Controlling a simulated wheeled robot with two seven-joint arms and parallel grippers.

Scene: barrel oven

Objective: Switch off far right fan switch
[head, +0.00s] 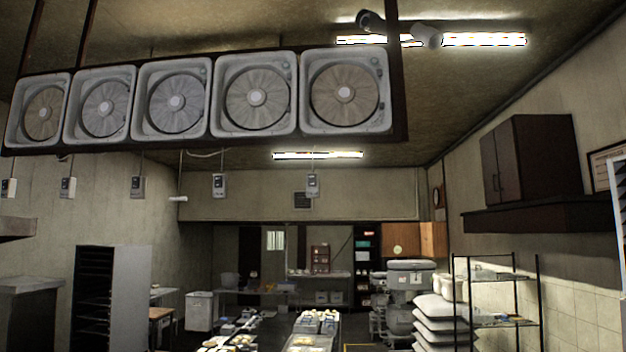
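Several box fans hang in a row from a dark frame near the ceiling. The far right fan (346,92) is at the right end of the row. Below the fans, small grey switch boxes hang on cords. The far right switch (312,186) hangs under the far right fan; its on or off position is too small to tell. Another switch (219,185) hangs to its left, and a third (138,186) farther left. Neither of my grippers shows in the head view.
Tables with trays of goods (312,325) stand low in the middle. White sacks (437,318) are stacked at right beside a wire shelf (500,322). A dark rack (95,295) stands at left. A wall cabinet (530,160) hangs at upper right.

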